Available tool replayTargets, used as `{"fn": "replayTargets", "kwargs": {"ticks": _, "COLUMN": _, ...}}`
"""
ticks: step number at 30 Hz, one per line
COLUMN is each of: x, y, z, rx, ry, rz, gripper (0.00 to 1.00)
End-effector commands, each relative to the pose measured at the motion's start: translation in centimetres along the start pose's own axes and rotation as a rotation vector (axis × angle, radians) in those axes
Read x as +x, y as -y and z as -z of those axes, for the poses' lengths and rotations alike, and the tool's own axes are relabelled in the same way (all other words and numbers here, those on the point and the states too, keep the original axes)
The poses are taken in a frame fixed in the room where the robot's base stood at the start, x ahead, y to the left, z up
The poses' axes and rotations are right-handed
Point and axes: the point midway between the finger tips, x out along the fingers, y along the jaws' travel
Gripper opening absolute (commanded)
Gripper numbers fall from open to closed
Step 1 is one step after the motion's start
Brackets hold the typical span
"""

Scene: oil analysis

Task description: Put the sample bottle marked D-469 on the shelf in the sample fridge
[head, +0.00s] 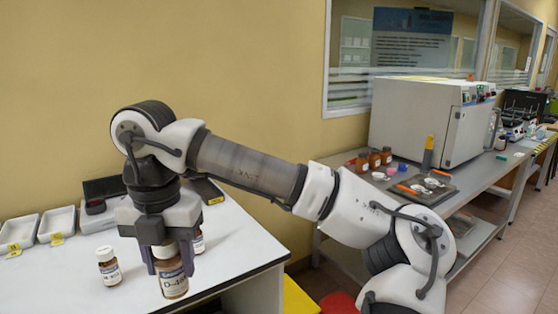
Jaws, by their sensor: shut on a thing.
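The sample bottle marked "D-46…" (173,282) is brown with a white cap and a white label. Its last digit is hard to read. It is upright at the front of the white table (238,245). My gripper (168,262) points down from above and is shut on this bottle, with a finger on each side of its upper part. I cannot tell whether the bottle's base touches the table. A second labelled bottle (109,267) stands to the left, apart from the gripper. A third bottle (198,242) stands just behind on the right, partly hidden. No sample fridge is clearly recognisable.
White trays with yellow tags (18,232) lie at the table's left back. A dark device (100,205) sits behind my gripper. On the right, a grey bench (455,195) carries a large white box-shaped machine (425,115), brown bottles (375,160) and a dark tray (420,190).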

Motion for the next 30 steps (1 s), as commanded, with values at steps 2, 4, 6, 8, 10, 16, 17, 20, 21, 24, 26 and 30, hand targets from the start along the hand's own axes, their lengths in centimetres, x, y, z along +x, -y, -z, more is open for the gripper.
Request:
{"fn": "replayTargets", "kwargs": {"ticks": 2, "x": 1.1, "y": 0.3, "z": -1.1, "rx": -0.046, "ry": -0.004, "rz": 0.0, "gripper": 0.18}}
{"fn": "replayTargets", "kwargs": {"ticks": 4, "x": 2.1, "y": 0.5, "z": -2.0, "rx": -0.097, "ry": -0.005, "rz": 0.001, "gripper": 0.18}}
{"fn": "replayTargets", "kwargs": {"ticks": 6, "x": 3.2, "y": 0.7, "z": -3.1, "rx": -0.156, "ry": -0.005, "rz": 0.0, "gripper": 0.18}}
{"fn": "replayTargets", "kwargs": {"ticks": 8, "x": 4.4, "y": 1.0, "z": -4.0, "rx": -0.215, "ry": -0.005, "rz": 0.0, "gripper": 0.18}}
{"fn": "replayTargets", "kwargs": {"ticks": 10, "x": 6.0, "y": 1.4, "z": -5.3, "rx": -0.295, "ry": -0.006, "rz": -0.001, "gripper": 0.18}}
{"fn": "replayTargets", "kwargs": {"ticks": 16, "x": 11.7, "y": 3.2, "z": -9.1, "rx": -0.567, "ry": -0.007, "rz": -0.002, "gripper": 0.18}}
{"fn": "replayTargets", "kwargs": {"ticks": 17, "x": 12.7, "y": 3.5, "z": -9.6, "rx": -0.611, "ry": -0.007, "rz": -0.002, "gripper": 0.18}}
{"fn": "replayTargets", "kwargs": {"ticks": 20, "x": 15.8, "y": 4.6, "z": -11.2, "rx": -0.758, "ry": -0.007, "rz": -0.003, "gripper": 0.18}}
{"fn": "replayTargets", "kwargs": {"ticks": 21, "x": 17.1, "y": 5.0, "z": -11.7, "rx": -0.819, "ry": -0.007, "rz": -0.003, "gripper": 0.18}}
{"fn": "replayTargets", "kwargs": {"ticks": 24, "x": 20.4, "y": 6.2, "z": -12.9, "rx": -0.971, "ry": -0.006, "rz": -0.004, "gripper": 0.18}}
{"fn": "replayTargets", "kwargs": {"ticks": 26, "x": 22.4, "y": 6.9, "z": -13.5, "rx": -1.066, "ry": -0.006, "rz": -0.004, "gripper": 0.18}}
{"fn": "replayTargets", "kwargs": {"ticks": 30, "x": 27.2, "y": 8.6, "z": -14.5, "rx": -1.288, "ry": -0.006, "rz": -0.005, "gripper": 0.18}}
